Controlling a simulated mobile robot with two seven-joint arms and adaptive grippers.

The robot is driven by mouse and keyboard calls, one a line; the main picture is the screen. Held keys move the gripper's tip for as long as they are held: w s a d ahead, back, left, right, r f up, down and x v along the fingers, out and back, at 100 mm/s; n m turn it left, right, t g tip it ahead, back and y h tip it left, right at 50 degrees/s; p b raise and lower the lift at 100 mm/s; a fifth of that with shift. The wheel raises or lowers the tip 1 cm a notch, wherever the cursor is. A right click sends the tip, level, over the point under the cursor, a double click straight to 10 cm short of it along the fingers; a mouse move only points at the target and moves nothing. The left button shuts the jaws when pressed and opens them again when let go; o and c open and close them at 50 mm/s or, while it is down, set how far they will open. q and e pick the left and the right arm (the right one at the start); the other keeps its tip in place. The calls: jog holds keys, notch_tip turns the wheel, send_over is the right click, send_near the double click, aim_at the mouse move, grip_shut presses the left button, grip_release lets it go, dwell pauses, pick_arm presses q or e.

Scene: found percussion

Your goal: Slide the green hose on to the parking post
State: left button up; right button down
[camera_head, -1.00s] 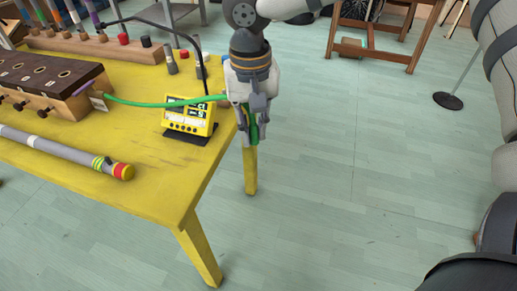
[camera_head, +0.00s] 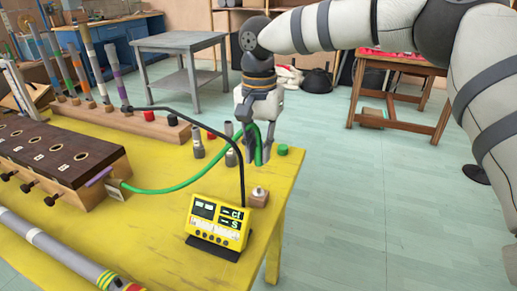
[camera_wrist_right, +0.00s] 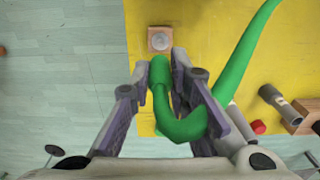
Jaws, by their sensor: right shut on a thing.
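The green hose (camera_head: 168,187) runs from the dark-topped wooden box in a curve up to my right gripper (camera_head: 256,158). That gripper is shut on the hose near its free end, which points down between the fingers. In the right wrist view the hose end (camera_wrist_right: 159,70) shows between the fingers, with the rest looping off to the upper right. The parking post (camera_head: 258,193) is a small wooden block with a pale metal stub at the table's right edge. It also shows in the right wrist view (camera_wrist_right: 160,39), just ahead of the hose end and apart from it. My left gripper is out of view.
A yellow meter (camera_head: 217,224) stands near the post, with a black gooseneck (camera_head: 240,150) arching beside the hose. The wooden box (camera_head: 60,155) is at left. Grey cylinders (camera_head: 197,142) and a green cap (camera_head: 283,150) stand near the gripper. A grey tube (camera_head: 55,250) lies in front.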

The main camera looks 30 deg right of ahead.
aim_at(259, 145)
jog(key=shift+f+b, duration=0.35)
jog(key=shift+f, duration=2.55)
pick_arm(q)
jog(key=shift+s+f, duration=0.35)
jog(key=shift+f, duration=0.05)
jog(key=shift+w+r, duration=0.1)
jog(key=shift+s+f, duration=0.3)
pick_arm(e)
jog(key=shift+f, duration=1.45)
jog(key=c, duration=1.4)
grip_release()
jog(key=shift+c, duration=0.2)
notch_tip(259, 145, up, 12)
jog(key=shift+r, duration=0.1)
